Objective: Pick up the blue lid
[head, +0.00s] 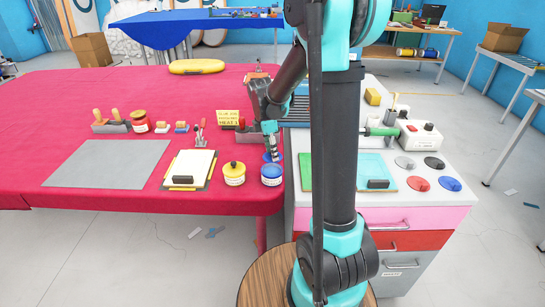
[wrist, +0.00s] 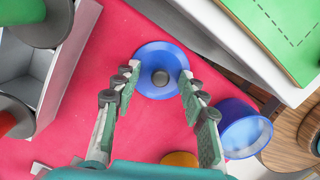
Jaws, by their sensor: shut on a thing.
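The blue lid (wrist: 150,53) is a round disc with a grey knob (wrist: 160,77) at its middle. In the wrist view it lies between the fingertips of my gripper (wrist: 158,83), which is shut on it. In the head view my gripper (head: 271,150) points down over the red table edge, with the lid (head: 273,158) just below, partly hidden. I cannot tell whether the lid touches the cloth.
A yellow-topped pot (head: 234,174) and a clipboard (head: 190,169) stand to the left. The white counter (head: 412,198) on the right holds black, red, grey and blue discs (head: 450,184). A grey mat (head: 108,164) lies farther left.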

